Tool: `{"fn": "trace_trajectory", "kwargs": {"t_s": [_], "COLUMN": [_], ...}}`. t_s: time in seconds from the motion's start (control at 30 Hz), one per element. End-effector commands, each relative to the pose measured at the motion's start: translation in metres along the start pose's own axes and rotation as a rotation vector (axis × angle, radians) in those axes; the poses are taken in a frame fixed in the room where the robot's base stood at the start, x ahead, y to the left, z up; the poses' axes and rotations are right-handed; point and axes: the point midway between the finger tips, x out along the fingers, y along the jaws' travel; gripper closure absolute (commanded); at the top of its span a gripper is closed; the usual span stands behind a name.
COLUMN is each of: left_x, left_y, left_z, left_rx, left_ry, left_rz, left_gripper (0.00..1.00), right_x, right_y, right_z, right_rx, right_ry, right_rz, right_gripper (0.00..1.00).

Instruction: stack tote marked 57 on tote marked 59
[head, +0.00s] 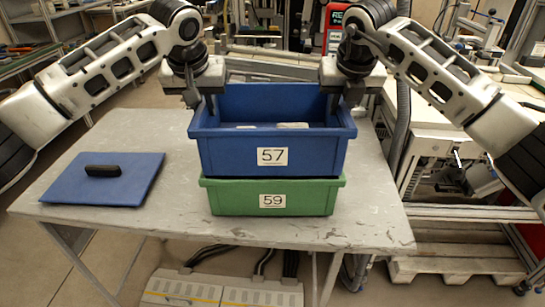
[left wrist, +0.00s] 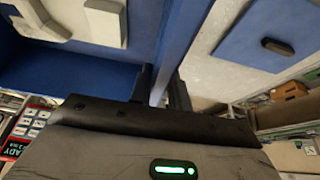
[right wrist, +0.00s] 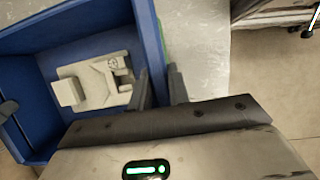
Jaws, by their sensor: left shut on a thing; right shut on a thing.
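The blue tote marked 57 (head: 272,157) sits upright on top of the green tote marked 59 (head: 274,198), which stands on the grey table. Their edges look roughly lined up, with the blue tote slightly left of the green one. My left gripper (head: 206,104) is shut on the blue tote's left wall, also seen in the left wrist view (left wrist: 165,90). My right gripper (head: 340,103) is shut on its right wall, also seen in the right wrist view (right wrist: 164,92). Light grey parts (right wrist: 97,82) lie inside the blue tote. Whether the totes fully touch is hard to tell.
A blue lid (head: 130,188) with a black handle lies on the table (head: 318,236) at the left. The table's front and right edges are clear. A white workbench (head: 450,125) and a wooden pallet (head: 450,265) stand to the right.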

Motion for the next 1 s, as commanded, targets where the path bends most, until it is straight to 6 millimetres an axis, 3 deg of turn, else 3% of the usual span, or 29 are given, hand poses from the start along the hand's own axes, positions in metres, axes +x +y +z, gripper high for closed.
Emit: {"fn": "trace_trajectory", "kwargs": {"t_s": [0.1,0.13,0.2,0.57,0.67,1.0], "left_x": [0.011,0.011,0.008,0.004,-0.008,-0.079], "left_y": [0.000,0.000,0.000,0.000,0.000,0.001], "left_z": [0.005,0.005,0.004,0.003,0.003,0.003], "left_rx": [0.000,0.000,0.000,0.001,0.000,0.001], "left_ry": [0.001,0.000,0.000,0.001,0.002,0.003], "left_rz": [0.001,0.000,0.000,0.001,0.001,0.002], "left_gripper": [1.00,0.79,0.60,0.60,0.60,0.60], "right_x": [0.011,0.011,0.008,0.008,0.008,0.008], "right_y": [0.000,0.000,0.000,0.000,0.000,0.000], "right_z": [-0.004,-0.004,-0.003,-0.003,-0.003,-0.003], "right_rx": [-0.001,-0.001,-0.001,0.000,0.000,0.000], "right_ry": [-0.002,-0.001,-0.001,0.000,0.000,0.000], "right_rz": [0.001,0.001,0.000,0.000,0.000,0.000], "right_gripper": [1.00,0.79,0.60,0.60,0.60,0.60]}}
